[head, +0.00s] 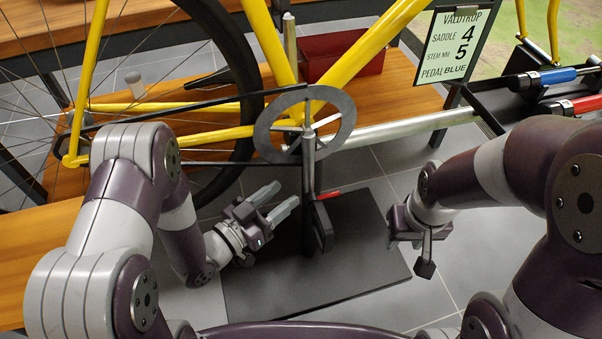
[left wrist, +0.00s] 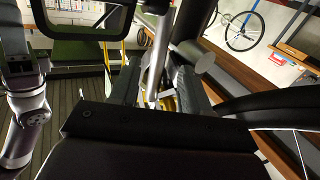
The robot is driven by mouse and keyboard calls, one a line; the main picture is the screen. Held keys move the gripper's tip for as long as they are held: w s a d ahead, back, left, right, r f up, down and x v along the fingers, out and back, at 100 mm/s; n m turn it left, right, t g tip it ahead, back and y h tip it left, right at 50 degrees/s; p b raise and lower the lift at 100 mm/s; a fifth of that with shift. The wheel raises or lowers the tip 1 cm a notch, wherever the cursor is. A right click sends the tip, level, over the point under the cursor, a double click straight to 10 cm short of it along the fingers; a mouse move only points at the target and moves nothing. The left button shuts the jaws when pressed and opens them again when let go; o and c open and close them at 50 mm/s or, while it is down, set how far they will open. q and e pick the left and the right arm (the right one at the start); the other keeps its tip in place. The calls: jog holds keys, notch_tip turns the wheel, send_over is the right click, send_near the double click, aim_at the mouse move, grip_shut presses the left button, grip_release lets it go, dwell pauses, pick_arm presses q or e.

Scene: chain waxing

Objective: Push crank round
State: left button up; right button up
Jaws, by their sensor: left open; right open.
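The yellow bike frame (head: 365,45) carries a grey chainring (head: 344,120). A grey upright bar, apparently the crank (head: 309,160), hangs down from the chainring's centre. At its lower end is a dark pedal-like part (head: 324,228) with a red piece beside it. The stand's post overlaps this area, so I cannot fully separate the two. My left gripper (head: 278,202) is open just left of the bar, fingers pointing toward it. In the left wrist view a grey bar (left wrist: 157,50) shows beyond the open fingers; contact cannot be told. My right gripper (head: 417,250) is open, right of the stand, apart from the crank.
A dark base plate (head: 365,275) lies on the grey tiled floor. The rear wheel (head: 245,60) stands behind my left arm. A red box (head: 340,58) sits on the wooden bench behind. A sign (head: 456,45) and a tool tray (head: 500,105) are at right.

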aim_at(305, 178)
pick_arm(q)
jog(key=b+x, duration=0.1)
jog(key=x, duration=0.7)
jog(key=shift+w+d, duration=0.3)
jog(key=shift+c, duration=0.4)
grip_shut()
